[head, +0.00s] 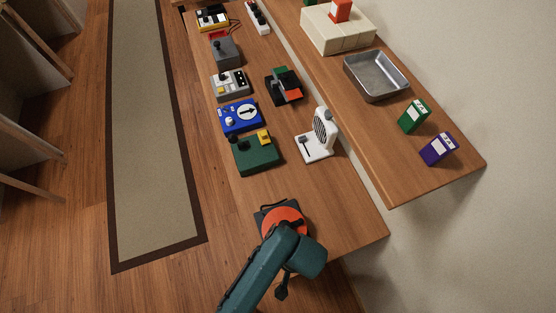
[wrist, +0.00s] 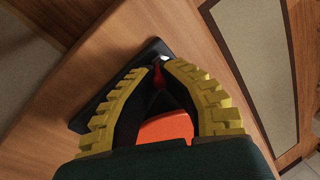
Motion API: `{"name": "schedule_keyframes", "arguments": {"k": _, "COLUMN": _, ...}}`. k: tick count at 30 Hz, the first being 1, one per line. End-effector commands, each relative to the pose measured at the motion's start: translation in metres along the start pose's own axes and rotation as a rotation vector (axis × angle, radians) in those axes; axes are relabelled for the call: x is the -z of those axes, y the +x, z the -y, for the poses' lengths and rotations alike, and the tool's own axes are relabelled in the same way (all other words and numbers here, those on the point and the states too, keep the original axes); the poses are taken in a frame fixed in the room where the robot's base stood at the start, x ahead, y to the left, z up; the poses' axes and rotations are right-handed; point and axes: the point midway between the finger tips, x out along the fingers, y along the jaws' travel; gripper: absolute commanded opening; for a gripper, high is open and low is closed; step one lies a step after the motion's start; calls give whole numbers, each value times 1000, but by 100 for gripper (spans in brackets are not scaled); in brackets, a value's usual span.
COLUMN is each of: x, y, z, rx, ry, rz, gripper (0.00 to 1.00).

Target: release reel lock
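The reel is an orange disc (head: 284,217) on a dark square base (head: 263,212), near the front end of the lower bench. My teal arm covers its lower part in the head view. In the wrist view the orange disc (wrist: 165,130) shows between my gripper's fingers, with the dark base (wrist: 88,117) beyond them. My gripper (wrist: 159,68) has yellow ridged fingers whose tips are close together over the base. A small red part with a pale shiny tip (wrist: 164,58) shows at the fingertips. I cannot tell whether it is gripped, or which part is the lock.
A green box (head: 257,155), a blue panel (head: 240,117) and a white fan-like device (head: 318,140) stand farther along the bench. A metal tray (head: 376,76) and green and purple cartons sit on the higher shelf. Bare wood surrounds the reel.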

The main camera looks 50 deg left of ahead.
Motion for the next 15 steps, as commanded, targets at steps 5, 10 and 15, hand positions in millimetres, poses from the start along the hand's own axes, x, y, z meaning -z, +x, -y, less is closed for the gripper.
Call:
{"name": "schedule_keyframes", "arguments": {"k": 5, "x": -2, "y": -3, "z": 5, "rx": -69, "ry": -9, "rz": -26, "gripper": 0}}
{"name": "schedule_keyframes", "arguments": {"k": 10, "x": -5, "y": -3, "z": 10, "rx": -180, "ry": -26, "rz": -68, "gripper": 0}}
{"name": "schedule_keyframes", "arguments": {"k": 15, "x": -8, "y": -1, "z": 14, "rx": -315, "ry": -47, "rz": -122, "gripper": 0}}
